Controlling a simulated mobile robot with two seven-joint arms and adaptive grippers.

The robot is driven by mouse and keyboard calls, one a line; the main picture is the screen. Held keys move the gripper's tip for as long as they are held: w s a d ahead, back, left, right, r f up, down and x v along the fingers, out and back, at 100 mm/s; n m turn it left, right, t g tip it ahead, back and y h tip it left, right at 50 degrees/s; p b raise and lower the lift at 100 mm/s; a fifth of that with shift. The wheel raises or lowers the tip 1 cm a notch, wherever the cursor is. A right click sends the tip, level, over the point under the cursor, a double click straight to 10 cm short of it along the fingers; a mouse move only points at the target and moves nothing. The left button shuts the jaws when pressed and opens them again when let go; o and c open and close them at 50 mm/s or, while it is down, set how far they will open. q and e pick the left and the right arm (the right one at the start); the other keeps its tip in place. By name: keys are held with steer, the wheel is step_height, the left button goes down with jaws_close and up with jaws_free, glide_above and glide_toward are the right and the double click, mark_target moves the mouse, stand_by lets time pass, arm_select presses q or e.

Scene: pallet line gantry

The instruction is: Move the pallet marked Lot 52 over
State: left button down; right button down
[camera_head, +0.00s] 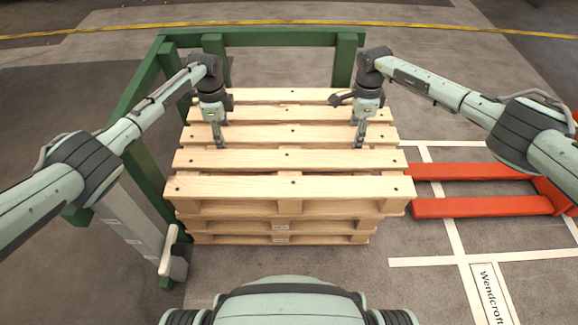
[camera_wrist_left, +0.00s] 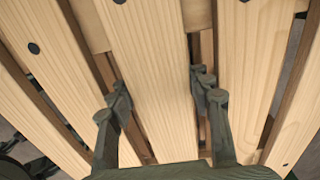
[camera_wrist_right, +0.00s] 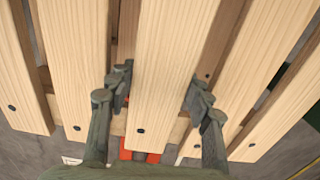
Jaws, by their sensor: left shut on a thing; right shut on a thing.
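A stack of light wooden pallets stands in front of me, its top pallet (camera_head: 290,187) slightly wider in view than the lower pallets (camera_head: 225,222). Small labels (camera_head: 280,227) sit on the lower fronts, too small to read. My left gripper (camera_head: 219,140) is shut on a top slat near the left; in the left wrist view its fingers (camera_wrist_left: 160,90) straddle the slat. My right gripper (camera_head: 360,140) is shut on a top slat near the right end; its fingers (camera_wrist_right: 158,90) straddle it in the right wrist view. I cannot tell whether the top pallet is lifted.
A green frame (camera_head: 260,39) borders the stack behind and at left. Red forks (camera_head: 480,207) lie on the floor at right, among white lines (camera_head: 420,262). A floor sign reading "Wendcroft" (camera_head: 490,295) lies at lower right. A grey post with a pale handle (camera_head: 172,255) stands front left.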

arm_select(q)
steer(key=shift+f, duration=0.15)
arm_select(e)
steer(key=shift+f, duration=0.2)
